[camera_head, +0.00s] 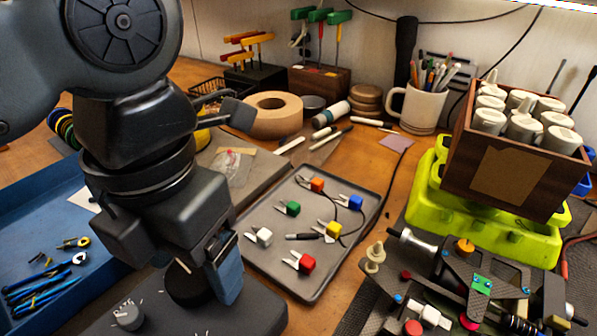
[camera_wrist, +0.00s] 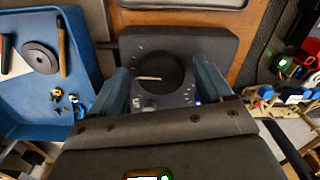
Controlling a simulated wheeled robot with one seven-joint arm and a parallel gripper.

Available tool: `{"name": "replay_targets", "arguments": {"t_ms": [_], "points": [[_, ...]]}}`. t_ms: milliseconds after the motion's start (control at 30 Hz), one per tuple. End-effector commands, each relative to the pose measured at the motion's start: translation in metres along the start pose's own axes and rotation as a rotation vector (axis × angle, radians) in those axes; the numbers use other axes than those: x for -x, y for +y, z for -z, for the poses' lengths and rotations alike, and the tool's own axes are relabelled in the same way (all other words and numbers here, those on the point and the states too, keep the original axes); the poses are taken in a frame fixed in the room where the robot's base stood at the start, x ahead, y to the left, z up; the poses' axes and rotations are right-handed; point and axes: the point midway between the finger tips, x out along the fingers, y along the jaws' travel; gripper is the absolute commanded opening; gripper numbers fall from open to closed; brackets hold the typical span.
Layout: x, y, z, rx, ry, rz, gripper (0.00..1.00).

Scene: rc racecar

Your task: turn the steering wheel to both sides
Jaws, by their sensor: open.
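A dark box (camera_head: 255,312), apparently the car's controller, lies at the bottom of the head view and at the top centre of the wrist view. On it is a round black dial (camera_head: 186,288), which looks like the steering wheel; in the wrist view the dial (camera_wrist: 158,76) carries a short pale line. My gripper (camera_wrist: 161,90) is open above the box, with one blue-grey finger on each side of the dial. I cannot tell whether the fingers touch it. In the head view my gripper (camera_head: 208,286) partly hides the dial. The car chassis (camera_head: 480,285) is at the lower right.
A small grey knob (camera_head: 128,316) sits on the box left of the dial. A grey tray (camera_head: 275,258) with coloured connectors lies to the right. A blue bin (camera_head: 45,215) with tools is to the left. A wooden crate (camera_head: 478,130) of white bottles stands on a lime-green case (camera_head: 440,212).

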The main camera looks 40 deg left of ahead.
Motion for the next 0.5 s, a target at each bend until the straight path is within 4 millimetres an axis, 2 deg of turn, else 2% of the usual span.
{"name": "replay_targets", "arguments": {"t_ms": [200,500], "points": [[-0.0005,0.0,0.0,0.0,0.0,0.0,0.79],[-0.0003,-0.0001,-0.0001,0.0,0.0,0.0,0.51]]}}
